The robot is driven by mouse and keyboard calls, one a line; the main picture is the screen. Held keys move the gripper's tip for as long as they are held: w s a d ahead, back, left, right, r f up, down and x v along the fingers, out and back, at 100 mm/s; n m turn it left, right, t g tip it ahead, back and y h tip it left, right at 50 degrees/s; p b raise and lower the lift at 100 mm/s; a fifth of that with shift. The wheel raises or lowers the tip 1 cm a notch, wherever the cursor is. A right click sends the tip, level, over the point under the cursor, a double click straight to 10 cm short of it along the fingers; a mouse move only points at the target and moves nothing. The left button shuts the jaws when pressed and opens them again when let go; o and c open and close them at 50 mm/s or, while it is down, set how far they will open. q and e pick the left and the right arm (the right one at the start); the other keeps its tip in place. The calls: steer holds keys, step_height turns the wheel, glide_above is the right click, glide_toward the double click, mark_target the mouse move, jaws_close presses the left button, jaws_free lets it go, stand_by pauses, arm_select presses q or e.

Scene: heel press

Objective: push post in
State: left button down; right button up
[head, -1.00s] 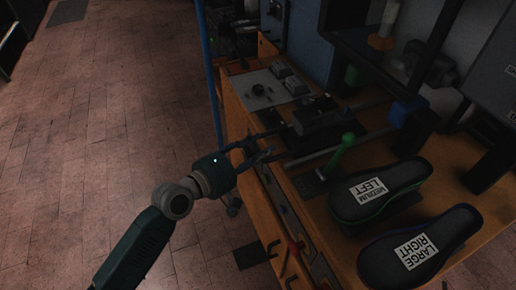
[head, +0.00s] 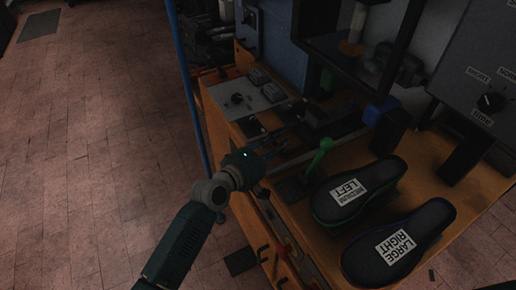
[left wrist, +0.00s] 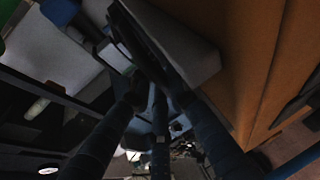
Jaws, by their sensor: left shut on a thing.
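My left gripper (head: 290,138) reaches in from the left over the bench's near edge to the dark press mechanism (head: 318,115). Its fingers are shut on a dark part there, which I take to be the post; its outline is hard to make out. In the left wrist view the dark fingers (left wrist: 155,85) close in beside a grey block (left wrist: 185,45). A green-handled lever (head: 319,157) stands tilted just right of the gripper, apart from it. My right gripper is not in view.
Two dark shoe forms lie at the right, labelled medium left (head: 360,188) and large right (head: 400,243). A grey control panel (head: 245,97) sits behind the gripper. A blue block (head: 380,110) and a dial box (head: 485,75) stand farther right.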

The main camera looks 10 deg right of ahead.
arm_select(q)
steer(key=shift+d, duration=0.25)
steer(key=c, duration=2)
jaws_free()
steer(key=o, duration=0.4)
steer(key=shift+w+d, duration=0.1)
steer(key=shift+v, duration=4)
